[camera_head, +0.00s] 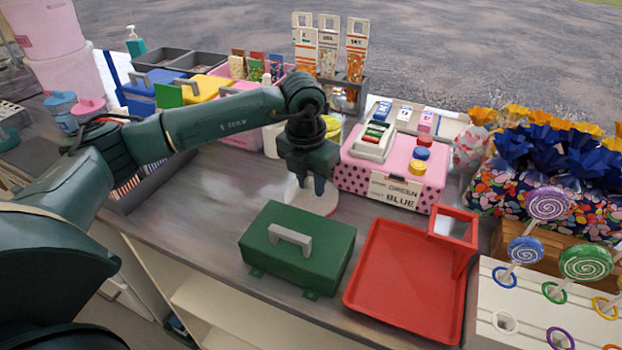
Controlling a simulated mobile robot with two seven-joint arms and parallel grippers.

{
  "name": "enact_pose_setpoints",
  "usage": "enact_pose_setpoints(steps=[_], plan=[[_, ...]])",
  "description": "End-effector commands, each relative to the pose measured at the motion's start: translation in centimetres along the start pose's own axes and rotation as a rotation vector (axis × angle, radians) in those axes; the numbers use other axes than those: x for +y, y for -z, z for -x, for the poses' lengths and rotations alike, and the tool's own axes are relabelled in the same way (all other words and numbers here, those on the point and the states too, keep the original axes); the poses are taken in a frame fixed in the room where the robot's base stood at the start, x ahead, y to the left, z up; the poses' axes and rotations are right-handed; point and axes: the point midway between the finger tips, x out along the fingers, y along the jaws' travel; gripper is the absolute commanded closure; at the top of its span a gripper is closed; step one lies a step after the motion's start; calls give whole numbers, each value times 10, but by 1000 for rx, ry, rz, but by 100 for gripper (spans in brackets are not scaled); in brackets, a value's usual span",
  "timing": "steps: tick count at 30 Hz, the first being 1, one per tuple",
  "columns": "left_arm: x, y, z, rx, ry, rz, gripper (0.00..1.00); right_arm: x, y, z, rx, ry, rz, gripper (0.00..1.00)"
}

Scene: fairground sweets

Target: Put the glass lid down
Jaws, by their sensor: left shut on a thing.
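My left gripper (310,190) points straight down over the counter, behind the green box, and is shut. The glass lid is hard to make out; what shows at the fingertips is a pale, round piece (318,205) with a reddish edge, which I take to be the lid. My fingers and wrist hide its top. I cannot tell whether its underside touches the counter. My right gripper is not in view.
A green box (300,262) with a grey handle and a red tray (395,290) stand in front. A pink box (385,185) with a sign is to the right. Lollipops (586,263) stand at far right. Bare counter (205,215) lies left of the gripper.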

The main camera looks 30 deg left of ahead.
Motion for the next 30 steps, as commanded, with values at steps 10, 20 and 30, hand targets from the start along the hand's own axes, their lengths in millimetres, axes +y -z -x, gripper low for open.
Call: enact_pose_setpoints(steps=[10,20,30], plan=[[0,0,-3,1,0,0,59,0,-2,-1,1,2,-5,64],[0,0,-2,0,0,0,52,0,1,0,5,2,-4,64],[0,-1,49,-4,0,0,52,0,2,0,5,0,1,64]])
